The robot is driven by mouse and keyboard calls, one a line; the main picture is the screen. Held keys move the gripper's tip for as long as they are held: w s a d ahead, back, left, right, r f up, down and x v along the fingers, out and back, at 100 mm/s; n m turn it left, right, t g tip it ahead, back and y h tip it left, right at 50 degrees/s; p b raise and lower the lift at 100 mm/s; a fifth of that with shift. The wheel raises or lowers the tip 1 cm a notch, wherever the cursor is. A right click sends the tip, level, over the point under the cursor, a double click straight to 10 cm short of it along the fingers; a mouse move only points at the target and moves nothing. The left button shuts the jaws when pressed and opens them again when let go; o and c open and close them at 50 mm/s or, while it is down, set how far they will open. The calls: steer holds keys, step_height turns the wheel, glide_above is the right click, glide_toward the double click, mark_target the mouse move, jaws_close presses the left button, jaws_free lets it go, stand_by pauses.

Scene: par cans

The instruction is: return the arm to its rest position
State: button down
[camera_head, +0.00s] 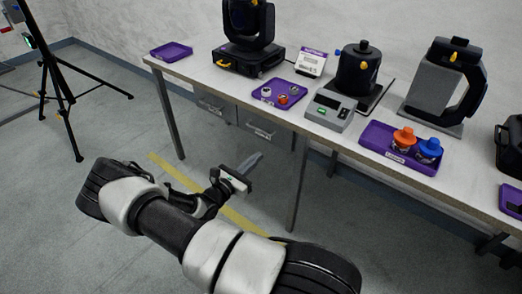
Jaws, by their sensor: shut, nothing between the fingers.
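My arm reaches across the lower left of the head view, in front of the table and over the floor. My gripper (252,163) is at its far end, below the table's front edge and apart from it. The fingers are close together, shut, with nothing between them. The table (220,83) stands behind and to the right of the gripper.
The table holds a stage light (247,38), a purple tray with small parts (262,105), a grey device (330,110), a black can (358,72) and a tray with orange and blue items (372,142). A tripod (53,85) stands left. Floor between is clear.

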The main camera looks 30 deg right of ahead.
steer(key=s+a+r+m+y, duration=0.6)
steer(key=s+a+r+m, duration=0.15)
steer(key=r, duration=0.45)
steer(key=s+a+r+m+y, duration=0.5)
steer(key=s+a+r+m, duration=0.3)
steer(key=r, duration=0.3)
steer(key=s+a+r+m+y, duration=0.65)
steer(key=s+r, duration=0.25)
steer(key=r, duration=0.3)
step_height(320, 180, up, 20)
steer(key=p, duration=2)
steer(key=shift+w+a+r+g, duration=0.15)
steer(key=shift+w+a+g, duration=0.05)
steer(key=shift+a+g, duration=0.15)
steer(key=shift+h, duration=0.25)
